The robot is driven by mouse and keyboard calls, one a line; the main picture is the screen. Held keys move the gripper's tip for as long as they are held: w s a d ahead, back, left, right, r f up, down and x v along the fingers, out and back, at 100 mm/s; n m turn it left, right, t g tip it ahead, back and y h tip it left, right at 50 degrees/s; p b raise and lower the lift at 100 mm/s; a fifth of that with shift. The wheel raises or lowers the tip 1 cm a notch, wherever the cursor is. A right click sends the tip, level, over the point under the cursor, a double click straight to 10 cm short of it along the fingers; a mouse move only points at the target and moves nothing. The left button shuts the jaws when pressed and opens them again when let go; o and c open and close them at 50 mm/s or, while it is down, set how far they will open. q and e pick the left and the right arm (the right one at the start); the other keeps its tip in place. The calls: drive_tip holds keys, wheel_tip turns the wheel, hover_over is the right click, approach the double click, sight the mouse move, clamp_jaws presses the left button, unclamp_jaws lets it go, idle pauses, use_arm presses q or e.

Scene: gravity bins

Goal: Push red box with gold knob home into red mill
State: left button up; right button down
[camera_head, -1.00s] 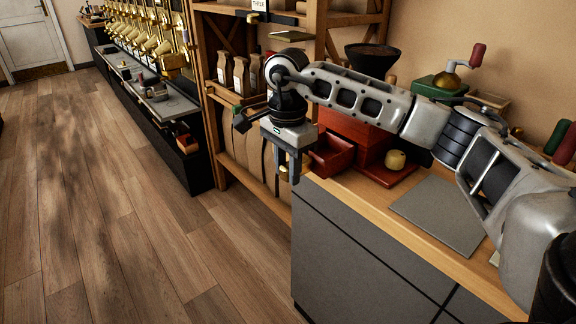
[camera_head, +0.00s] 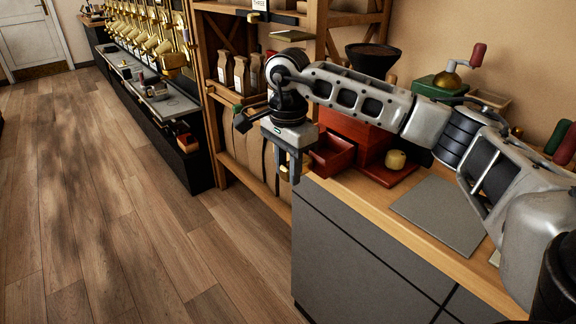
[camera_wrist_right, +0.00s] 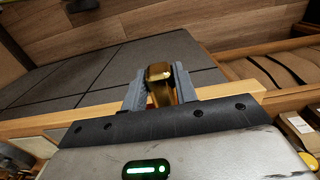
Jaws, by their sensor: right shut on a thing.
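The red mill (camera_head: 350,125) with its dark hopper (camera_head: 372,59) stands on the wooden counter, partly behind my right arm. The red box (camera_head: 333,157) is an open-topped drawer that sticks out from the mill's front, toward the left. My right gripper (camera_head: 293,172) is at the box's front, at the counter's end. In the right wrist view its fingers are shut on the gold knob (camera_wrist_right: 160,86). The box itself cannot be made out in that view. My left gripper is not in view.
A grey mat (camera_head: 440,213) lies on the counter, and a green mill (camera_head: 440,85) stands behind. The floor at left is clear.

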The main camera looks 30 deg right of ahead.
sight(327, 147)
drive_tip(key=shift+d, duration=0.35)
drive_tip(key=shift+a, duration=0.3)
idle(1.8)
drive_tip(key=shift+w+d+r+p, duration=0.1)
drive_tip(key=shift+w+d+p, duration=0.05)
drive_tip(key=shift+d, duration=1.6)
drive_tip(key=shift+w+d+f+p, duration=0.1)
drive_tip(key=shift+w+d+p, duration=0.05)
drive_tip(key=shift+d, duration=1.65)
drive_tip(key=shift+w+d+r+p, duration=0.1)
drive_tip(key=shift+w+d+p, duration=0.05)
drive_tip(key=shift+d, duration=1.6)
drive_tip(key=c, duration=1)
unclamp_jaws()
drive_tip(key=shift+d, duration=0.1)
